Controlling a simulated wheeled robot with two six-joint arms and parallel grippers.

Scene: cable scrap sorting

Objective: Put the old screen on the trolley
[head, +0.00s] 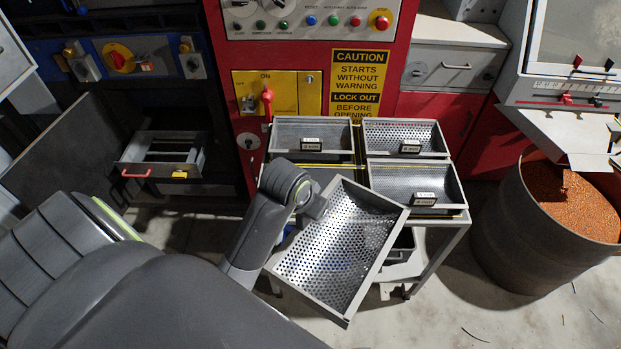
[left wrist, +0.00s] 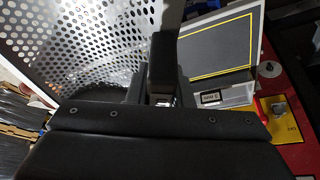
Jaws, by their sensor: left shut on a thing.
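My left gripper (head: 316,206) is shut on the edge of a perforated metal screen (head: 335,245), a shallow framed tray. It also shows in the left wrist view (left wrist: 90,40), where my gripper (left wrist: 163,80) grips its rim. The screen is held tilted and turned over the front of the trolley (head: 437,258). The trolley top carries several other labelled screens: back left (head: 312,132), back right (head: 405,135) and front right (head: 415,180). Its front-left place (head: 318,175) is partly hidden; the left wrist view shows a bare, yellow-outlined dark area (left wrist: 222,48). My right gripper is out of view.
A red machine (head: 300,50) with control buttons and a caution sign (head: 360,80) stands right behind the trolley. A drum of orange granules (head: 555,210) is at the right. An open drawer (head: 160,155) juts out at left. The floor at lower right is mostly clear, with scattered scraps.

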